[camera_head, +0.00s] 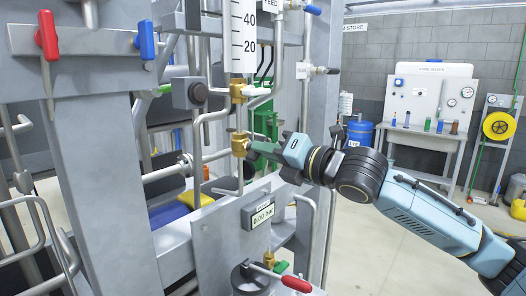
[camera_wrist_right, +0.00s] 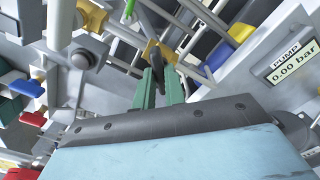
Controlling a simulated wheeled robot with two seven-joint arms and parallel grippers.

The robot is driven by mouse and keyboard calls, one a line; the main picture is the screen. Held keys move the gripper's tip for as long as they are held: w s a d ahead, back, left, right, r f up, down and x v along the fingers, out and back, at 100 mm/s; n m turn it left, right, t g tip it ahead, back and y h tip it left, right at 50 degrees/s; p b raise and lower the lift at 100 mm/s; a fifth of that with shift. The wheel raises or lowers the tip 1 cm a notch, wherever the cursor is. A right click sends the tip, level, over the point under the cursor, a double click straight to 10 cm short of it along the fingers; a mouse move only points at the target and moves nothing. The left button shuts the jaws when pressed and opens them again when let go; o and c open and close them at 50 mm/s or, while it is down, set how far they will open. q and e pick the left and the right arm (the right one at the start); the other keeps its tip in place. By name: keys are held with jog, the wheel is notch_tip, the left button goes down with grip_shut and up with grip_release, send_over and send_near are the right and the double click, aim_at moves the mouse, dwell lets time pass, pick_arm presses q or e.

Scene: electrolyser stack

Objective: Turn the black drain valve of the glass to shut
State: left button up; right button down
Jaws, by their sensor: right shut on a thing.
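The glass (camera_head: 243,40), a white column with a printed scale, stands upright on the frame in the head view. Below it are brass fittings, and the lower one is the brass drain valve body (camera_head: 239,144). My right gripper (camera_head: 256,150) reaches in from the right at this body. In the right wrist view its two green fingers (camera_wrist_right: 161,88) are shut on the black drain valve handle (camera_wrist_right: 157,68), in front of the brass body (camera_wrist_right: 160,50). The fingers hide most of the handle in the head view. My left gripper is not in view.
A pump display (camera_head: 263,215) reading 0.00 bar sits just below my right gripper. A red-handled valve (camera_head: 294,284) is lower down. Grey pipes and posts (camera_head: 308,90) stand close around the glass. Open floor (camera_head: 385,250) lies to the right.

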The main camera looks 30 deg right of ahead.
jog(key=shift+m+p, duration=0.75)
jog(key=shift+m, duration=1.45)
jog(key=shift+r, duration=0.1)
jog(key=m+p, duration=0.1)
jog(key=m, duration=0.3)
jog(key=shift+p, duration=0.4)
jog(key=c, duration=1.3)
grip_release()
jog(key=b+v, duration=0.6)
jog(key=v, duration=0.1)
